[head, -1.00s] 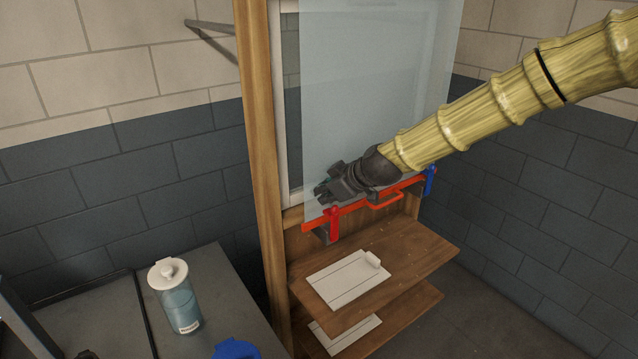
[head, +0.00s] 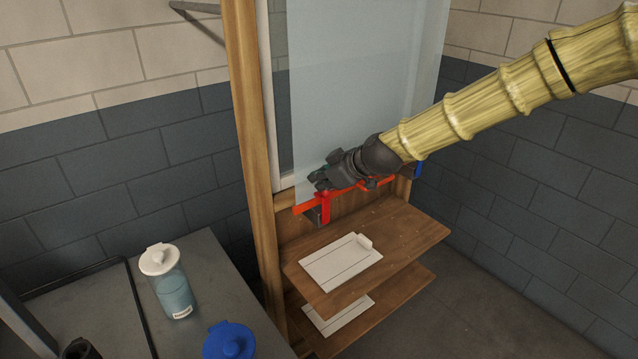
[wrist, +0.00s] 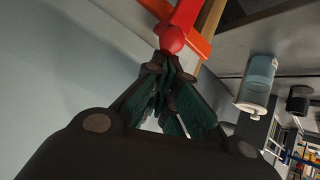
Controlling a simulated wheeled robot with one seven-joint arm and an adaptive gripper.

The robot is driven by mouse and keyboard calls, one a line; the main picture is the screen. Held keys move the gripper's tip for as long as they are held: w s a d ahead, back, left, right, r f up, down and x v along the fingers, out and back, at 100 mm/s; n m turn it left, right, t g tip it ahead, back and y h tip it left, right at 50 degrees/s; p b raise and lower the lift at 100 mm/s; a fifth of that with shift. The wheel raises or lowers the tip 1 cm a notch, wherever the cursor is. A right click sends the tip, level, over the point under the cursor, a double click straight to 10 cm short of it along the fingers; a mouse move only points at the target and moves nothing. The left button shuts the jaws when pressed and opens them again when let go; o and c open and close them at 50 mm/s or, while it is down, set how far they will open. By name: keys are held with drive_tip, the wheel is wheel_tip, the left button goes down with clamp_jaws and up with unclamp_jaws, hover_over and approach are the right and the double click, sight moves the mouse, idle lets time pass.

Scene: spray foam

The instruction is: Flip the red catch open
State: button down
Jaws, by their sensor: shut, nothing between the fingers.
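The red catch (head: 325,208) sits near the left end of the orange-red rail (head: 303,208) along the bottom of the clear pane (head: 345,95). Its red arm looks roughly upright in the head view. My gripper (head: 317,182) is just above and left of the catch, in front of the pane. In the wrist view the fingertips (wrist: 168,66) are together and empty, right by the rounded end of the red catch (wrist: 173,38). I cannot tell whether they touch it. The far side of the catch is hidden.
A blue catch (head: 418,170) is at the rail's right end, partly behind my arm. Wooden shelves (head: 400,240) with white boards (head: 340,262) stand below. A grey table (head: 205,270) at left holds a white-lidded bottle (head: 172,285) and a blue-lidded container (head: 229,342).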

drive_tip(key=s+d+f+t+y+b, duration=0.1)
drive_tip(key=s+d+t+y+b, duration=0.2)
drive_tip(key=b, duration=1.1)
drive_tip(key=s+d+f+n+t+y+b, duration=0.1)
drive_tip(key=s+d+t+y+b, duration=0.2)
drive_tip(key=s+d+b, duration=0.5)
drive_tip(key=shift+s+d+f+t+b, duration=0.3)
drive_tip(key=shift+s+t+b, duration=0.3)
drive_tip(key=shift+s+b, duration=2.35)
drive_tip(key=shift+w+b, duration=0.5)
